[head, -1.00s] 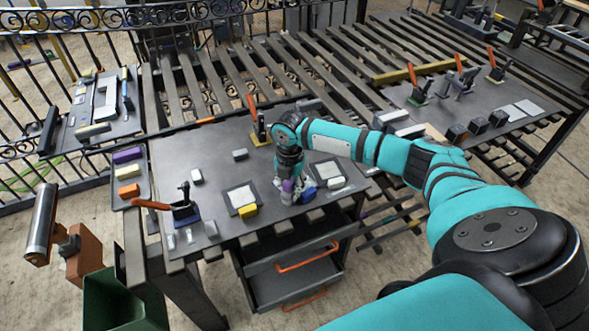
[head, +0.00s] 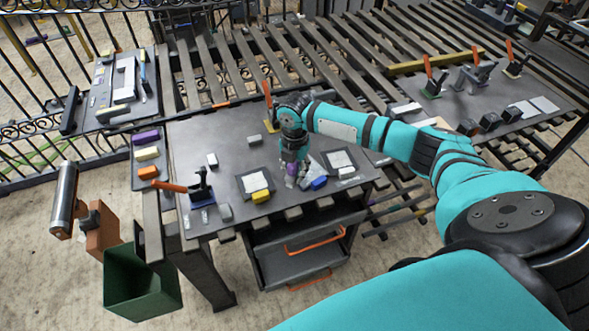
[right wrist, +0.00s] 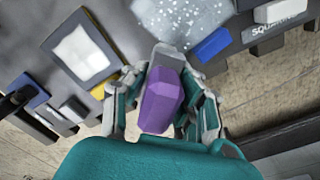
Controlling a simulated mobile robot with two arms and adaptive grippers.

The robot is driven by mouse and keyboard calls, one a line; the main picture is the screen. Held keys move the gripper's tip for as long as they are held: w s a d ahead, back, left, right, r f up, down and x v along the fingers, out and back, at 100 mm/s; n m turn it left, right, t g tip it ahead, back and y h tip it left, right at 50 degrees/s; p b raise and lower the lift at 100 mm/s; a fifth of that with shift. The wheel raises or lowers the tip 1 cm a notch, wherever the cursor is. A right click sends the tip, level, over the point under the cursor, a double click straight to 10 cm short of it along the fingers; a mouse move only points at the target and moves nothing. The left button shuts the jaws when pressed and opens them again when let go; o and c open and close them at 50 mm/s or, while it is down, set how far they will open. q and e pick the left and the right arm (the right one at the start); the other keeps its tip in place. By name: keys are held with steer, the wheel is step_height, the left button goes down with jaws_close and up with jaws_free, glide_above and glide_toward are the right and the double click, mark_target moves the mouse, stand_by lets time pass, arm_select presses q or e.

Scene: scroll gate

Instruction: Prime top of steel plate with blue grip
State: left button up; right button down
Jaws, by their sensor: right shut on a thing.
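My right gripper (head: 291,180) is shut on a purple-gripped tool, whose purple body (right wrist: 167,100) fills the space between the fingers in the right wrist view. A pale grey end of the tool points toward the plate. The steel plate (right wrist: 190,18) is grey with scattered white specks and lies just beyond the tool. I cannot tell whether the tool touches it. Its blue grip (right wrist: 213,45) is at the plate's near right edge, and the blue grip also shows in the head view (head: 319,183), right of my gripper. My left gripper is out of view.
A framed white square with a yellow grip (head: 261,196) lies left of my gripper. Another framed square (head: 340,161) lies to the right. An orange-handled clamp (head: 200,190) stands at the table's left end. A green bin (head: 140,285) is below left. The table's middle left is mostly clear.

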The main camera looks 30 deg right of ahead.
steer(key=shift+r+p, duration=0.85)
steer(key=shift+r, duration=0.45)
step_height(320, 180, up, 3)
steer(key=p, duration=0.3)
steer(key=shift+r, duration=0.1)
